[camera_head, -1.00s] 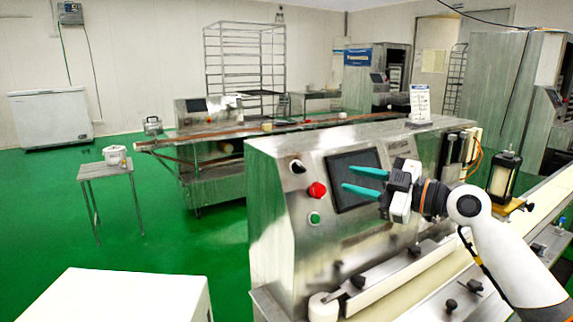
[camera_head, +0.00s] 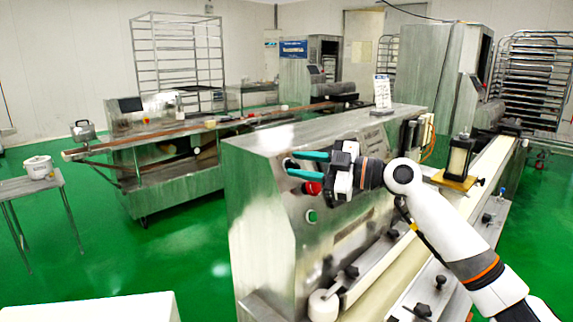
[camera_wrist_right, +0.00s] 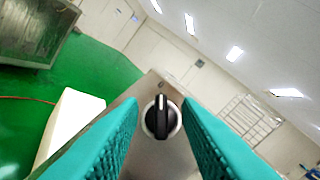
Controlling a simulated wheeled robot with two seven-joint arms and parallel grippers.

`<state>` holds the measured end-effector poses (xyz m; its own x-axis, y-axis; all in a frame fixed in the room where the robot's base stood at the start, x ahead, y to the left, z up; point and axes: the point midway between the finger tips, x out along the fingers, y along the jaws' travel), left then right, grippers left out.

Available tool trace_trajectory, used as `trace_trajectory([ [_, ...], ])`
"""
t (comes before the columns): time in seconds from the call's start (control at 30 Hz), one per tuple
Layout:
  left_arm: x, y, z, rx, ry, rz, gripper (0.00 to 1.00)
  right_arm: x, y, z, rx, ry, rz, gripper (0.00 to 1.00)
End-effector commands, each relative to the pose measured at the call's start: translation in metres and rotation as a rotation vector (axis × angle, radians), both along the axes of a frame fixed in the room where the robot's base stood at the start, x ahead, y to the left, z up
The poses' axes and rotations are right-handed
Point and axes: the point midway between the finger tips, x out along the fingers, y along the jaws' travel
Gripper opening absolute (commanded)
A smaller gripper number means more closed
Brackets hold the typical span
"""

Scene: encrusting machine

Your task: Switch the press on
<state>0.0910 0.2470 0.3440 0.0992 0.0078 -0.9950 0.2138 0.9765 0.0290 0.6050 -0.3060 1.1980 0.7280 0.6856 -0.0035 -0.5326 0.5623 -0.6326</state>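The press is the steel machine (camera_head: 262,190) in the middle of the head view. Its sloped front carries a red button (camera_head: 313,188), partly covered by my gripper, and a green button (camera_head: 311,216) below it. My right gripper (camera_head: 290,164) is at the upper left of this front, its two teal fingers apart and pointing left. In the right wrist view, a round black rotary knob (camera_wrist_right: 160,117) with a white pointer mark shows between the open fingers, with a small gap on each side. How far the fingertips are from it in depth is unclear. My left gripper is not in view.
A conveyor (camera_head: 487,170) runs along the machine's right side, with a bottle-like fixture (camera_head: 459,159) beside it. A white box top (camera_head: 95,308) is at the lower left. A small table (camera_head: 28,187) with a white bucket (camera_head: 39,167) stands at left on open green floor.

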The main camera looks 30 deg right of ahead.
Motion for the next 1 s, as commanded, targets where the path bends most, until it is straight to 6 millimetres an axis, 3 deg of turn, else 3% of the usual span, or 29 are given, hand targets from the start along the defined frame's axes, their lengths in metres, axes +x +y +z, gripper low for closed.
trace_trajectory([
  [0.3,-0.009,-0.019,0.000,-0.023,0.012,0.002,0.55,0.000,-0.001,0.000,0.000,0.000,0.000,0.31],
  [0.5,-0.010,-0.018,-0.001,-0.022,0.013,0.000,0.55,0.000,-0.001,0.000,0.000,0.000,0.000,0.00],
  [1.0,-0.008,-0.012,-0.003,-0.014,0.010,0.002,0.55,-0.001,0.001,-0.001,0.077,0.023,-0.039,0.00],
])
